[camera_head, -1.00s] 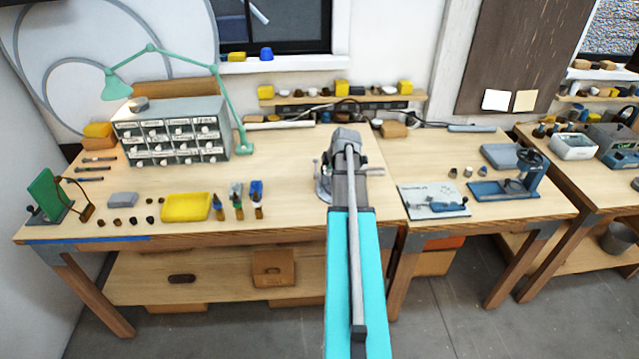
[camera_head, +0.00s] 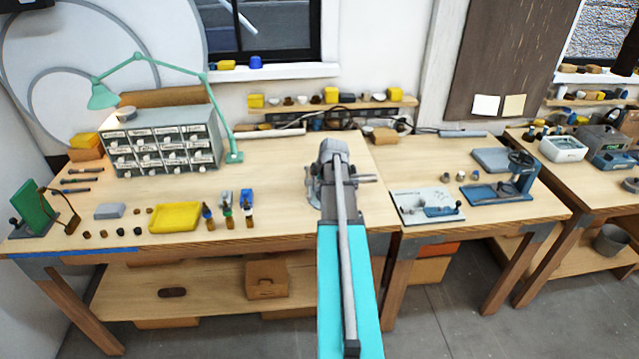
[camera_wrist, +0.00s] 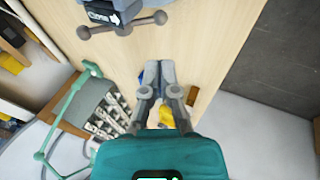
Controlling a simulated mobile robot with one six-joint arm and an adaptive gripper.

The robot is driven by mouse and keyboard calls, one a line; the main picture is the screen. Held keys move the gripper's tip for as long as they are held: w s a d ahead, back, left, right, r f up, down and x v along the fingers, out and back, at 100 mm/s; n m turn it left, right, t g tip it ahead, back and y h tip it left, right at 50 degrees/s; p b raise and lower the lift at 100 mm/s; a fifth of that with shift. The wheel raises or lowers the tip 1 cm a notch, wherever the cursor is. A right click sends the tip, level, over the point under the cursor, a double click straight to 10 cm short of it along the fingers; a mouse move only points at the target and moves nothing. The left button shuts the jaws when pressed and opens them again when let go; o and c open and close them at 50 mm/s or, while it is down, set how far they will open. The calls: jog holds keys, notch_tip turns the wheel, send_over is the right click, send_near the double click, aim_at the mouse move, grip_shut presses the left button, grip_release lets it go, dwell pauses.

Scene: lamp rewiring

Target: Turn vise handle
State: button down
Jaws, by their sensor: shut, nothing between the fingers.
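In the wrist view, the dark grey vise (camera_wrist: 98,5) with a white mark is cut off by the top edge, at the wooden bench. Its handle (camera_wrist: 140,22), a bar with rounded ends, lies across the front of it, tilted slightly up to the right. My gripper (camera_wrist: 158,70) is shut and empty, its fingertips side by side. The tips appear below and right of the handle in the picture, apart from it. In the head view, my arm covers most of the vise; a grey edge (camera_head: 313,187) shows at its left. My fingertips cannot be made out there.
On the bench (camera_head: 275,190), a drawer cabinet (camera_head: 162,140), green lamp (camera_head: 104,97), yellow tray (camera_head: 175,217) and several small bottles stand to the left. A white board (camera_head: 427,203) and a blue press (camera_head: 500,190) stand to the right. Bare wood lies left of my arm.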

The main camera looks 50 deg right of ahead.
aim_at(311, 197)
jog(key=shift+b+x, duration=4.5)
jog(key=shift+x, duration=0.85)
jog(key=shift+s+d+f, duration=0.15)
jog(key=shift+d+f, duration=0.05)
